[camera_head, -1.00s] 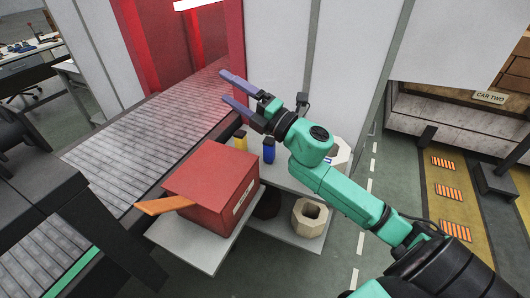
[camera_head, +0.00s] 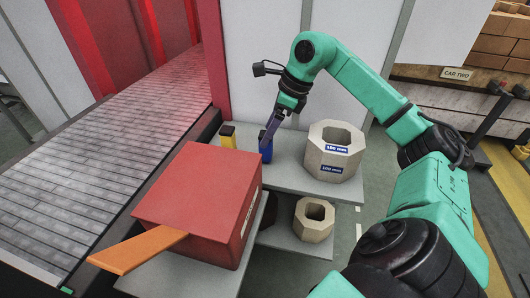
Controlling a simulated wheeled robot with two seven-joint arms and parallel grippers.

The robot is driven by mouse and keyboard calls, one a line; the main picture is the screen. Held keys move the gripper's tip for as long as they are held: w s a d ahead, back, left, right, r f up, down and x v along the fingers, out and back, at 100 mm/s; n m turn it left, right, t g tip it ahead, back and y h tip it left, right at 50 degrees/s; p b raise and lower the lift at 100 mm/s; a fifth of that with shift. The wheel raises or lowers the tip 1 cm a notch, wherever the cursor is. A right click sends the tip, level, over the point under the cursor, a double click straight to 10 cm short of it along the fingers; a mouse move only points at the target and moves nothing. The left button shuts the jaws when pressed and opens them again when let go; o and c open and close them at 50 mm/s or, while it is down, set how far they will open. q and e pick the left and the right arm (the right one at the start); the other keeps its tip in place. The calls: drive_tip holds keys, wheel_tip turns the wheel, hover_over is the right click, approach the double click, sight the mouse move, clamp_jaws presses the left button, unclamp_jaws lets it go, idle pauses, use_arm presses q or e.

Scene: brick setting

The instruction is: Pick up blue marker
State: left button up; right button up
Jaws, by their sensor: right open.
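The blue marker (camera_head: 266,154) stands upright on the grey shelf top, its dark cap partly hidden by my gripper's finger. My right gripper (camera_head: 268,136) points down from above, its purple fingers at the marker's top. The right gripper is open; I cannot tell whether the fingers straddle the marker or are just in front of it. My left gripper is not in view.
A red box (camera_head: 197,195) with an orange piece (camera_head: 139,250) sticking out stands left of the marker. A yellow marker (camera_head: 228,140) stands behind the box. A conveyor (camera_head: 80,170) runs along the left.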

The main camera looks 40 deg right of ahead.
drive_tip(key=x, duration=0.4)
drive_tip(key=shift+a+f, duration=0.2)
drive_tip(key=shift+w+f, duration=0.15)
drive_tip(key=shift+f, duration=0.2)
clamp_jaws()
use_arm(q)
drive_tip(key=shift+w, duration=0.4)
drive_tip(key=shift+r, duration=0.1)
use_arm(e)
drive_tip(key=shift+r, duration=0.1)
use_arm(q)
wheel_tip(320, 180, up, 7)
drive_tip(key=p, duration=0.7)
use_arm(e)
wheel_tip(320, 180, up, 20)
